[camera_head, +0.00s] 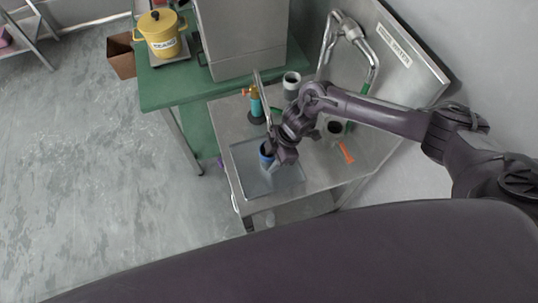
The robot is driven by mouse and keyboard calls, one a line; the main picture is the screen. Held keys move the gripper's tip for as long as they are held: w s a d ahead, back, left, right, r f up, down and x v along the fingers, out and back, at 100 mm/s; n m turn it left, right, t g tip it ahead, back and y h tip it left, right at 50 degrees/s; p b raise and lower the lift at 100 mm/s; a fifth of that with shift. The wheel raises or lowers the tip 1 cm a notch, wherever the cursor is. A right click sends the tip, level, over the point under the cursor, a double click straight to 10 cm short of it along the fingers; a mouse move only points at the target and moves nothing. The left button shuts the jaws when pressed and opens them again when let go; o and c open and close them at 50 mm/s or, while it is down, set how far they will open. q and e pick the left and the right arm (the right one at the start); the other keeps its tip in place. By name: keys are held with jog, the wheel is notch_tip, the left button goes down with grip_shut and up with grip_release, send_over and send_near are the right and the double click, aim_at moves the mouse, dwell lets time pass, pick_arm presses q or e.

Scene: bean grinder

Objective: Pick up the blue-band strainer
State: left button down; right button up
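The blue-band strainer (265,160) appears to be the small cup-like piece with a blue rim in the shallow grey basin of the metal sink table. My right gripper (273,151) is right at its upper right side and overlaps it in the picture. The gripper hides part of the strainer, and its fingers are too small and dark to tell whether they are open, shut or touching it. My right arm reaches in from the right over the table. My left gripper is not in view.
The basin (245,155) is otherwise mostly clear. Another cup (333,131) and an orange item (346,153) lie right. A faucet (371,70) and yellow pot (161,32) are farther back.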

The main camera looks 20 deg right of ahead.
jog(key=shift+s+r, duration=0.1)
jog(key=shift+s, duration=0.05)
jog(key=shift+c, duration=0.9)
grip_shut()
